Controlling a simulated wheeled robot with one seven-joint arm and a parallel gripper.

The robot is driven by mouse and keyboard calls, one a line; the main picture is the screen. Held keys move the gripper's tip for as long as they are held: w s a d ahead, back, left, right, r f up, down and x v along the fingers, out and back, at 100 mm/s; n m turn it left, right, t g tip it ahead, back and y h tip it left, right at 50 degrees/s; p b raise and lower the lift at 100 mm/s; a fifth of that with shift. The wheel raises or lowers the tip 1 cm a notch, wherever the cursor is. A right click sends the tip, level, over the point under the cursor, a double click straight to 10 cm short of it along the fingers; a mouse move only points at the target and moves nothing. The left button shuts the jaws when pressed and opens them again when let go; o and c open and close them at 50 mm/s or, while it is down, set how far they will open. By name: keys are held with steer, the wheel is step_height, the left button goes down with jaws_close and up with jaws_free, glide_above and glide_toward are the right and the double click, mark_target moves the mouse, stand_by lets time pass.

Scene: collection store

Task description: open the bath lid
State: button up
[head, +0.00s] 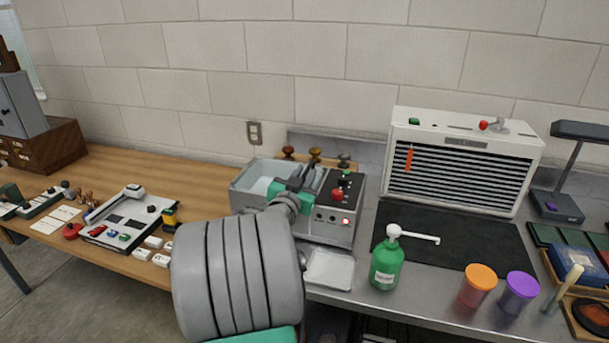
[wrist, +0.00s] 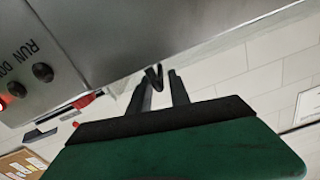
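The bath (head: 240,200) is a grey metal tub with a pale interior, left of its control panel (head: 325,222) on the bench. My gripper (head: 300,178), with a green body, is over the bath's right part and hides much of it. In the wrist view the two dark fingers of my gripper (wrist: 158,86) are apart. A small dark bent piece, perhaps the lid handle (wrist: 153,77), shows between the fingertips, against a grey metal surface. I cannot tell whether the fingers touch it. The lid's outline is not clear in the head view.
A red knob (head: 337,194) sits on the panel, close right of my gripper. A white tray (head: 330,270) lies in front. A green pump bottle (head: 386,262) and orange-lidded jar (head: 478,286) stand to the right. A white louvred unit (head: 462,160) stands behind a dark mat.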

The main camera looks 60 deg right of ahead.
jaws_close()
stand_by(1.1)
